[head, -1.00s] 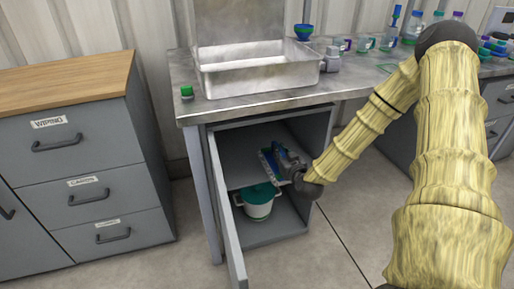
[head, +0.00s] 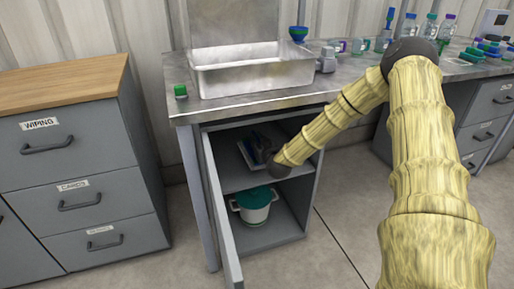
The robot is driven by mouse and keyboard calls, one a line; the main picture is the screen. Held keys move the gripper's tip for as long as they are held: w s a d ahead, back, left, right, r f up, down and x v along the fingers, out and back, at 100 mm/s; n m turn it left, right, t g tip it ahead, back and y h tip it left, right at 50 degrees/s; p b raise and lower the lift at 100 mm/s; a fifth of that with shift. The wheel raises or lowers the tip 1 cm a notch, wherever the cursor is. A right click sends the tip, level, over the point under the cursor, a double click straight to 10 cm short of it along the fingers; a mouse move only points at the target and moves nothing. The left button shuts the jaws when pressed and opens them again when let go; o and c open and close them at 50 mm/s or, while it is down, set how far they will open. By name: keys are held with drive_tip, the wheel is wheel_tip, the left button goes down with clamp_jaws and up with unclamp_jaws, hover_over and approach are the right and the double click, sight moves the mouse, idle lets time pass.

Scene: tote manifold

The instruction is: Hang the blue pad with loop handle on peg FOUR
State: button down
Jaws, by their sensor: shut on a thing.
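My gripper (head: 262,152) is inside the open cabinet under the sink counter, just above the upper shelf. It is small and dark in the head view, and my wrist covers part of it. It is shut on a blue thing (head: 254,141), which looks like the blue pad. Its loop handle cannot be made out. The blue thing is at or just above a pale-edged tray (head: 243,154) on the shelf; I cannot tell whether they touch. No peg FOUR or peg label can be made out.
The cabinet door (head: 222,215) stands open at the left of the opening. A white pot with a green top (head: 256,208) stands on the cabinet floor. A metal basin (head: 250,78) and a small green-capped item (head: 180,91) are on the counter. Labelled drawers (head: 75,150) stand left.

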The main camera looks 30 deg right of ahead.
drive_tip(key=shift+f+b, duration=0.35)
drive_tip(key=shift+f, duration=1)
drive_tip(key=shift+f, duration=0.15)
drive_tip(key=c, duration=1.4)
unclamp_jaws()
drive_tip(key=shift+r, duration=0.2)
drive_tip(key=shift+s, duration=0.3)
drive_tip(key=p+v, duration=0.2)
drive_tip(key=v, duration=0.7)
drive_tip(key=shift+s+a+r+p, duration=0.15)
drive_tip(key=shift+s+p, duration=0.15)
drive_tip(key=shift+p, duration=0.1)
drive_tip(key=shift+v, duration=0.9)
